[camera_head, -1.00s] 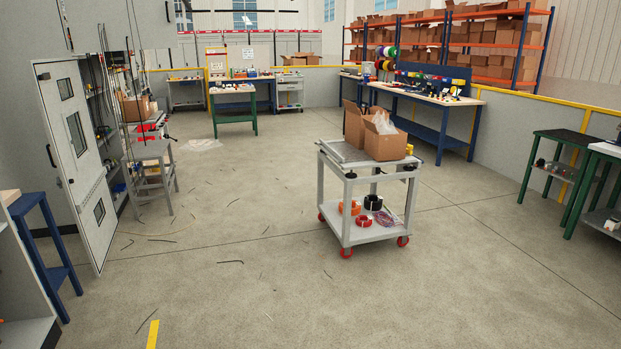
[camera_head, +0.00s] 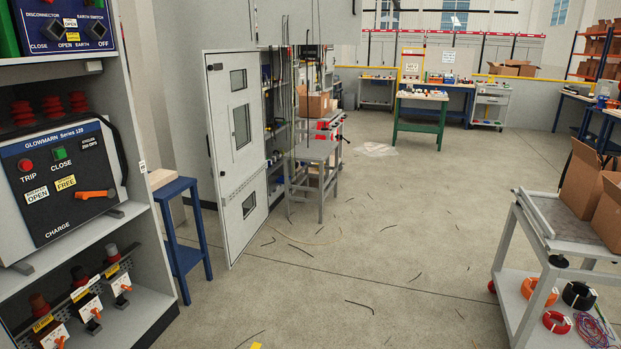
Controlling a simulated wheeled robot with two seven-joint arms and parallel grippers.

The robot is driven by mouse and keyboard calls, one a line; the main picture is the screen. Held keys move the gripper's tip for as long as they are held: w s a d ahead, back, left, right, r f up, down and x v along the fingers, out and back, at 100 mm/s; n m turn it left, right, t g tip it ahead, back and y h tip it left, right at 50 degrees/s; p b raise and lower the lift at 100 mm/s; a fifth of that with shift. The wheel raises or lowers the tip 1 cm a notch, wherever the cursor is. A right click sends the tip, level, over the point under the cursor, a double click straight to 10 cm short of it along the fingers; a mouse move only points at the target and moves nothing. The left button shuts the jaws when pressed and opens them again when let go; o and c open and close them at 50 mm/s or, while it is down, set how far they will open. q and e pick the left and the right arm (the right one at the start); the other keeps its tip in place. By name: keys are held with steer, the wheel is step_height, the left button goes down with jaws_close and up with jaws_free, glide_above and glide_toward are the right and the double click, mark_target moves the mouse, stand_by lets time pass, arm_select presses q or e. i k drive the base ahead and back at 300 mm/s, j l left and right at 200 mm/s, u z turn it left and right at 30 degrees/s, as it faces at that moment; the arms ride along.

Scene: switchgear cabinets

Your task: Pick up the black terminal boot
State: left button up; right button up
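I cannot make out a black terminal boot for certain. In the left cabinet's lower compartment, several short posts stand in a row, each with a yellow label and an orange-handled device in front. The nearest post (camera_head: 39,304) is dark red, the middle post (camera_head: 80,274) is dark on top, and the farthest post (camera_head: 112,252) looks greyish. Which of these, if any, carries the boot is too small to tell. Neither of my grippers is in view.
The switchgear cabinet (camera_head: 128,98) fills the left edge, with a Glowmarn breaker panel (camera_head: 60,180). A blue stand (camera_head: 185,255) is beside it. An open cabinet door (camera_head: 237,150) stands behind. A grey cart (camera_head: 540,215) with boxes is at right. The middle floor is open, with scattered wire scraps.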

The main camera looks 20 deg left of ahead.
mark_target(76, 273)
steer(key=i+u, duration=0.25)
steer(key=u, duration=0.2)
steer(key=i+u, duration=0.3)
steer(key=u, duration=0.2)
steer(key=i+l+u, duration=0.15)
steer(key=u, duration=0.3)
steer(key=i+l+u, duration=0.25)
steer(key=u, duration=0.2)
steer(key=i+l+u, duration=0.4)
steer(key=u, duration=0.2)
steer(key=i+l, duration=0.05)
steer(key=i, duration=0.05)
